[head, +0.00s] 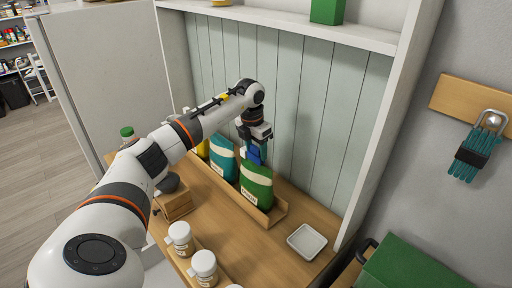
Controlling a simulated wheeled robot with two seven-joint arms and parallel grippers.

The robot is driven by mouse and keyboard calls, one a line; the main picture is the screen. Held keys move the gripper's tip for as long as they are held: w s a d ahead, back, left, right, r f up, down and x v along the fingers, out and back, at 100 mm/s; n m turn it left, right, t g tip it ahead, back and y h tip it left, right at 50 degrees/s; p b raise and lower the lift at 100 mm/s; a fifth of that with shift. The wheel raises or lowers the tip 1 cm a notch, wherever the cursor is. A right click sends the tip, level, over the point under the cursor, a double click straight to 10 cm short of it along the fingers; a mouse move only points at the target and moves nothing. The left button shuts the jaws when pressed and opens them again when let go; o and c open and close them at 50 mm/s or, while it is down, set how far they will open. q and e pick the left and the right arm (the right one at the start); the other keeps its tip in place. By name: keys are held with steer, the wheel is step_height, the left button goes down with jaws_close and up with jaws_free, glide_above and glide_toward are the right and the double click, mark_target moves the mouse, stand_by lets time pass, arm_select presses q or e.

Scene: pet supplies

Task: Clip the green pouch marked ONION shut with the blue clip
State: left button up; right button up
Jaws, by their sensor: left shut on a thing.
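The green pouch (256,186) stands upright at the right end of a row of pouches in a wooden tray. It has a pale band near the top and a small label that is too small to read. The blue clip (254,154) is in my left gripper (254,140), which is shut on it and points down just above and behind the top of the green pouch. I cannot tell whether the clip touches the pouch. My right gripper does not show.
A teal pouch (223,158) stands left of the green one in the wooden tray (272,217). White jars (180,238) stand at the front, and a small white dish (306,242) lies to the right. A panelled back wall (300,100) rises behind.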

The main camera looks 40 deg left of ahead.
arm_select(q)
steer(key=shift+f+b, duration=0.5)
steer(key=shift+f, duration=0.45)
steer(key=o, duration=1)
steer(key=shift+d+r, duration=0.1)
steer(key=shift+r, duration=0.35)
steer(key=r+b, duration=0.1)
steer(key=r, duration=0.2)
steer(key=s+r+b, duration=0.1)
steer(key=r, duration=0.3)
steer(key=r+b, duration=0.2)
steer(key=r, duration=0.2)
steer(key=shift+s, duration=0.25)
